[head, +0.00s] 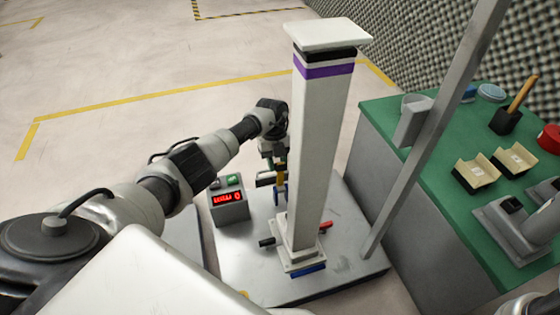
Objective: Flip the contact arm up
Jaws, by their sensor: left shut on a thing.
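A tall white column (312,150) with a purple and a black band near its top stands on a grey metal plate (345,255). My left gripper (279,184) is low at the column's left side, pointing down. It is shut on a small part there, which I take to be the contact arm; the part is mostly hidden by the fingers, and its angle cannot be told. A black-ended lever (267,242) and a red-ended lever (326,226) stick out at the column's foot. My right gripper is not in view.
A grey meter box (229,203) with a red display stands left of the column. A slanted grey post (430,130) rises on the right. A green-topped bench (400,140) with cradles and tools is beyond it. The floor behind is open.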

